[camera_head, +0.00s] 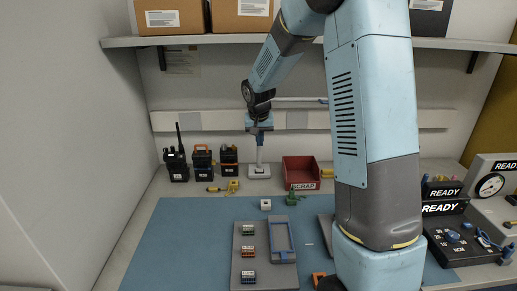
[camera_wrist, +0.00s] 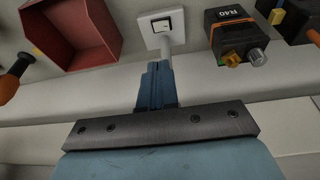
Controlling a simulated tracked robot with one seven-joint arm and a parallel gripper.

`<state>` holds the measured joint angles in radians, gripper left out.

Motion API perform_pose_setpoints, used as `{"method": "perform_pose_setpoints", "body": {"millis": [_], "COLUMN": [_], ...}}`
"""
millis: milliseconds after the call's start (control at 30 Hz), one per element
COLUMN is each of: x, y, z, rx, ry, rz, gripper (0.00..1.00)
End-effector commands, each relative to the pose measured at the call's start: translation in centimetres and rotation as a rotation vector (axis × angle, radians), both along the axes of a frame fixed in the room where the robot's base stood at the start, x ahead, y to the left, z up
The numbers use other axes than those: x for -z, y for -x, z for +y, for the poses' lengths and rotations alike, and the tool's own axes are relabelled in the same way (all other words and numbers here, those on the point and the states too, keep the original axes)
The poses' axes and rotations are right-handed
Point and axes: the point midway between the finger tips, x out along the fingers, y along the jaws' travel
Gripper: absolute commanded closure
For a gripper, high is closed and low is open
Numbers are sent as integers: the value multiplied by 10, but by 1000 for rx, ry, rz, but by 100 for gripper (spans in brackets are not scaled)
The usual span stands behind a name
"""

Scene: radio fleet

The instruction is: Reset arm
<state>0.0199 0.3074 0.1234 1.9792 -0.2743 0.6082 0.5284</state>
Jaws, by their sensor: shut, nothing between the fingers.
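My gripper (camera_head: 260,138) hangs in front of the back wall, above the rear edge of the bench, with its blue fingers together and nothing visible held. In the wrist view the shut fingers (camera_wrist: 157,75) point toward a white base with a black switch (camera_wrist: 162,26). The white post on that base (camera_head: 259,158) lines up with the fingertips in the head view. I cannot tell whether they touch. My arm covers part of the right side of the bench.
A red scrap bin (camera_head: 300,171) stands right of the white base. Several radios and battery packs (camera_head: 202,157) stand to its left. A blue mat (camera_head: 190,235) holds a grey tray (camera_head: 249,273). READY-marked equipment (camera_head: 446,237) stands at right. A shelf (camera_head: 200,40) with boxes runs above.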

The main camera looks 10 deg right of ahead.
Motion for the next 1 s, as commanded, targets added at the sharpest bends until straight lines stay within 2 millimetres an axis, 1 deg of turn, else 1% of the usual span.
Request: {"method": "perform_pose_setpoints", "body": {"millis": [33, 133, 533, 633, 767, 900, 1000], "x": [-5, -9, -11, -19, -44, -76, -96], "y": [1, 3, 4, 10, 31, 65, 90], "z": [0, 0, -1, -2, -5, -11, -14], "rx": [0, 1, 0, -3, -15, -34, -48], "ry": [-1, -1, 0, 2, 9, 18, 21], "rz": [-1, -1, -1, -7, -21, -39, -52], "gripper": [100, 100, 100, 100, 100, 100, 100]}}
